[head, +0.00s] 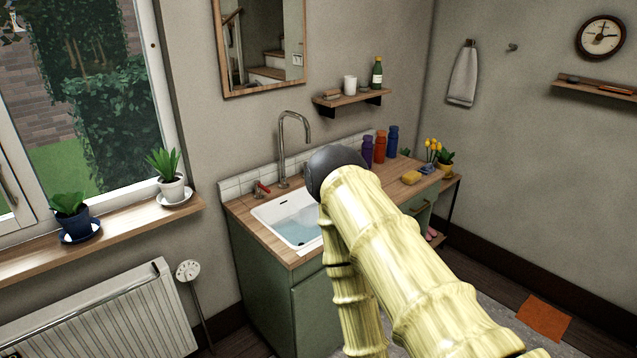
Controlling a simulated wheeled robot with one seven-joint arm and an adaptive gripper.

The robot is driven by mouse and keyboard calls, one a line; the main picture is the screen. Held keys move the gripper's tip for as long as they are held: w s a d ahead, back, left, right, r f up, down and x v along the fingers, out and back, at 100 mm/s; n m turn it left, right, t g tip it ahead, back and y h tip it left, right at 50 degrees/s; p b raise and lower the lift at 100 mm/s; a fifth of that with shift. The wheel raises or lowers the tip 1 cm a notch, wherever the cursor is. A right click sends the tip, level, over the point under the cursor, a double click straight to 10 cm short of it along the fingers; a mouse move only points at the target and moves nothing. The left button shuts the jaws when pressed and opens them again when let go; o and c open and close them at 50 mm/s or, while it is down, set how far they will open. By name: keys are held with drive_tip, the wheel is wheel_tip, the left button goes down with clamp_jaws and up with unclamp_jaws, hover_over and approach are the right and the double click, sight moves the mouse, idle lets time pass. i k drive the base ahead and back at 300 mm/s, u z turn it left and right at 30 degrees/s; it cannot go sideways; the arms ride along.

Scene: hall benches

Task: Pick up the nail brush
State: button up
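I cannot make out the nail brush for certain. A small brownish item (332,95) lies on the small wooden wall shelf (352,99), left of a white cup (350,84); it is too small to tell whether it is a brush. My arm, pale yellow with a dark round joint, crosses the middle and lower right of the picture and hides part of the counter and the cabinet front. My gripper is not in view.
A white sink (262,212) with bluish water is set in a wooden counter (292,257). A tap (283,150), coloured bottles (380,147) and a yellow sponge (411,177) stand there. A green bottle (377,73) is on the shelf. A radiator (110,315) stands left.

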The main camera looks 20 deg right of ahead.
sight(334, 94)
drive_tip(key=k, duration=1)
drive_tip(key=z, duration=1.8)
drive_tip(key=i, duration=4.35)
drive_tip(key=u, duration=0.95)
